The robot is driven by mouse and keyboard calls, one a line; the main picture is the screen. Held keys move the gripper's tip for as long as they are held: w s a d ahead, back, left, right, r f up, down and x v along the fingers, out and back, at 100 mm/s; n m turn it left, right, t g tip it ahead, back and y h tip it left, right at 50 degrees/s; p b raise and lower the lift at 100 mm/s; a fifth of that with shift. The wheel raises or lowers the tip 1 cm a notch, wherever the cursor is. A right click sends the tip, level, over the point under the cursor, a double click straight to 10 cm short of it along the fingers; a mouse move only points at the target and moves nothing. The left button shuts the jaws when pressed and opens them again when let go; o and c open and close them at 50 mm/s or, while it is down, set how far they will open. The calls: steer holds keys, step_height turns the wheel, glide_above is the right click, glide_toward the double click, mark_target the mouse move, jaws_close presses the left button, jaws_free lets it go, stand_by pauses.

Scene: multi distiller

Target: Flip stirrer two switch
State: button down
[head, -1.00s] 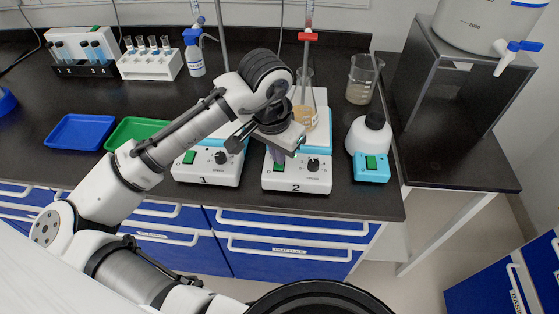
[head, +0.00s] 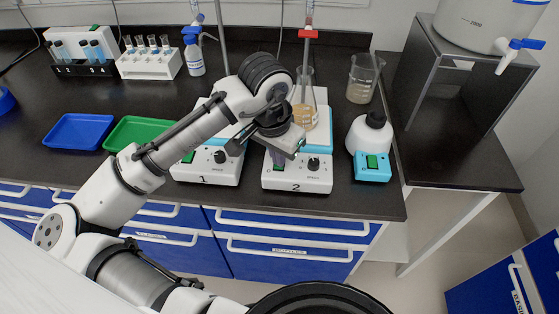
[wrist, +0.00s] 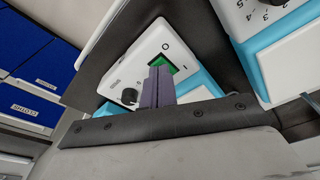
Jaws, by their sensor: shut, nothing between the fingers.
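Stirrer two (head: 318,178) is a white box with a blue top section, marked 2, with a dark knob at the right of its front. It also shows in the wrist view (wrist: 128,76). Its green switch (wrist: 165,62) lies between O and I marks in the wrist view, partly covered by my fingers; in the head view my gripper hides it. My gripper (head: 277,160) is shut and empty, with its purple-grey fingers (wrist: 159,80) pointing at the switch. I cannot tell whether they touch it.
Stirrer one (head: 208,166) stands close on the left. A flask (head: 304,113) of amber liquid is above stirrer two. A small blue device with a white bottle (head: 371,145) stands at the right, a beaker (head: 362,80) behind it. The table's front edge is close.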

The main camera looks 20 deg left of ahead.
steer(key=shift+f, duration=0.3)
steer(key=shift+r, duration=0.15)
step_height(320, 180, up, 7)
steer(key=p, duration=0.6)
stand_by(0.5)
